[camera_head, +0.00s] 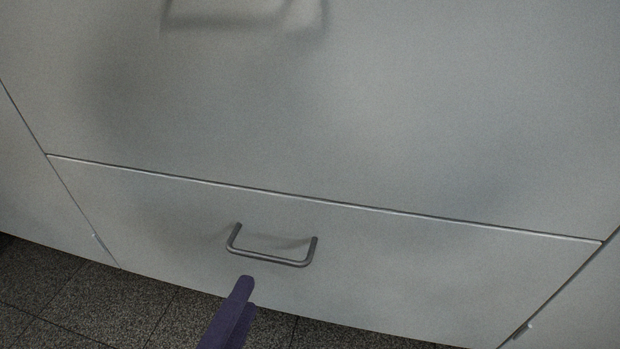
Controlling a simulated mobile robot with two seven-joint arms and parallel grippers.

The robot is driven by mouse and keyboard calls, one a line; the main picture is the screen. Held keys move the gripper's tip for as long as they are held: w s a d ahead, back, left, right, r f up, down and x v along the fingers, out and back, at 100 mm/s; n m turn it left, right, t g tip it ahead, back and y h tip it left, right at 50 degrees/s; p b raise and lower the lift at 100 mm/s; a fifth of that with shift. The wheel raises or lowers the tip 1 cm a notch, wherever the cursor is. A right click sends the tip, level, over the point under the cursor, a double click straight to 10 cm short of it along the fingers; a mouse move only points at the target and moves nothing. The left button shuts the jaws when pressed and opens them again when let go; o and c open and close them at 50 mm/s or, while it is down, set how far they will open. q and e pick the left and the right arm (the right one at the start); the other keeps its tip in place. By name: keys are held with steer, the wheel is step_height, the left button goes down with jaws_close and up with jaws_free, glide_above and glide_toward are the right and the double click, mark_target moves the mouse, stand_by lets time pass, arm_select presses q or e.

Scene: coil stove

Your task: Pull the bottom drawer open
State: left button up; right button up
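The bottom drawer (420,265) is a wide pale grey panel low on the stove front, and it looks shut, with a thin seam along its top edge. Its handle (272,259) is a dark metal bar bent at both ends, left of the middle of the panel. My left gripper (246,292) shows as dark purple fingers at the bottom of the view, just below the handle's left part. The fingers seem apart from the handle, and their opening cannot be made out. My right gripper is not in view.
The large panel (400,110) above the drawer fills the upper view. A blurred handle-like shape (245,18) shows on it at the top. Pale cabinet panels stand at both sides. Dark speckled floor tiles (100,300) lie below at the left.

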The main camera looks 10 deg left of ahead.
mark_target(266, 259)
arm_select(q)
steer(key=b+x, duration=0.3)
steer(key=x, duration=0.6)
steer(key=shift+b, duration=0.4)
steer(key=shift+s, duration=0.1)
jaws_close()
steer(key=shift+r, duration=0.1)
stand_by(0.6)
